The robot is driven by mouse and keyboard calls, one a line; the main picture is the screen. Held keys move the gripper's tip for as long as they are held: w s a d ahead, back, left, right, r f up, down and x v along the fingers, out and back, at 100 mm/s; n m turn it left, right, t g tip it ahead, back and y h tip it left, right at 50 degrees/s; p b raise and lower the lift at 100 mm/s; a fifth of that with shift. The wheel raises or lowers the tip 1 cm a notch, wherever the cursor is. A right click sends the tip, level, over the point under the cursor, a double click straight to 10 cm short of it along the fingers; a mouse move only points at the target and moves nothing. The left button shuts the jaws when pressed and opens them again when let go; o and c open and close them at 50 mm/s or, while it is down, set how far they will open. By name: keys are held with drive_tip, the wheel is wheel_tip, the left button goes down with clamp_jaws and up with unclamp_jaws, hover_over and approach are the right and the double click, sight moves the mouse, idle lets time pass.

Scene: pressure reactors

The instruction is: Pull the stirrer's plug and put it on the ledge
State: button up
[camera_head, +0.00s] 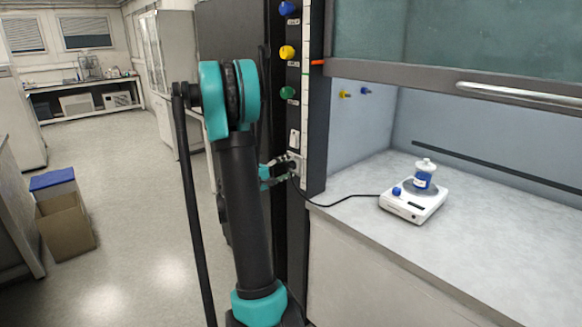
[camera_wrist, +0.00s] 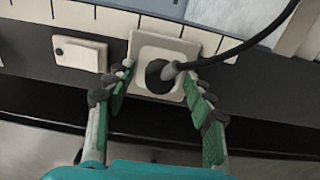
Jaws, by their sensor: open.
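The stirrer (camera_head: 413,205) is a white hotplate unit on the hood's worktop, with a blue-labelled bottle (camera_head: 424,175) on its plate. Its black cable (camera_head: 345,198) runs left over the worktop's edge to the dark post. In the wrist view the black round plug (camera_wrist: 158,76) sits in a cream wall socket (camera_wrist: 156,50), with the cable (camera_wrist: 245,46) leaving to the upper right. My gripper (camera_wrist: 157,88) is open, one green-padded finger on each side of the socket and plug. I cannot tell whether the fingers touch it. In the head view my gripper (camera_head: 282,171) is at the post.
A white rocker switch (camera_wrist: 81,53) is left of the socket in the wrist view. Blue, yellow and green knobs (camera_head: 287,52) are on the post above. The worktop (camera_head: 480,240) has free room around the stirrer, under a raised glass sash (camera_head: 460,45).

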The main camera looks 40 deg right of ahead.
drive_tip(key=shift+c, duration=0.3)
clamp_jaws()
idle(0.3)
drive_tip(key=shift+s+a, duration=0.2)
drive_tip(key=shift+a, duration=2.75)
